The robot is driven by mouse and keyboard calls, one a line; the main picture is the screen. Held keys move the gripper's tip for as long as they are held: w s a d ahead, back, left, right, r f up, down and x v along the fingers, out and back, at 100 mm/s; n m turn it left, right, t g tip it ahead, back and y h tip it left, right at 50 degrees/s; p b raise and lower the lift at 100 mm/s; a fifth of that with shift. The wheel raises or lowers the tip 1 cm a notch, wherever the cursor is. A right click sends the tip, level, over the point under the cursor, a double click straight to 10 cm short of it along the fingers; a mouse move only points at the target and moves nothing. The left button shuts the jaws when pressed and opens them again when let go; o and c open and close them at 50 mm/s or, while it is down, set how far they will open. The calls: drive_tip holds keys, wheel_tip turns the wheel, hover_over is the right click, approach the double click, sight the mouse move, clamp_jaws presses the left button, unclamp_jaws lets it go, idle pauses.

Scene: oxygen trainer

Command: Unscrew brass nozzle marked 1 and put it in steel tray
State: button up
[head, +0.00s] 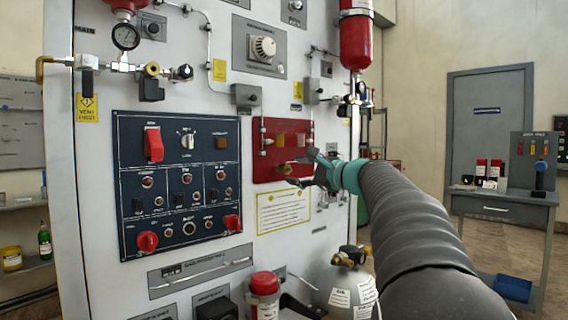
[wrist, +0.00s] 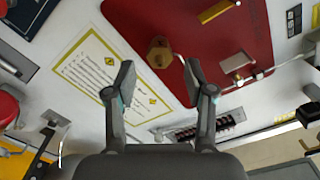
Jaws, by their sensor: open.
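A red plate (head: 262,170) is fixed to the white panel and carries brass fittings. One brass nozzle (head: 284,168) sits low on the plate, just left of my gripper (head: 300,168). No number is readable on the nozzle. I cannot make out a steel tray in either view.
A dark switch panel (head: 180,243) with red knobs lies left of the plate. A yellow-bordered instruction sheet (head: 284,210) is below it. A gas cylinder (head: 345,290) stands lower down. A grey desk (head: 500,199) with several items is at the right.

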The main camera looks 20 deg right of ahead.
idle(0.4)
drive_tip(key=m+p, duration=0.2)
drive_tip(key=m, duration=0.1)
drive_tip(key=shift+m, duration=0.4)
drive_tip(key=shift+m, duration=0.6)
drive_tip(key=shift+w+a, duration=0.1)
drive_tip(key=shift+w, duration=0.05)
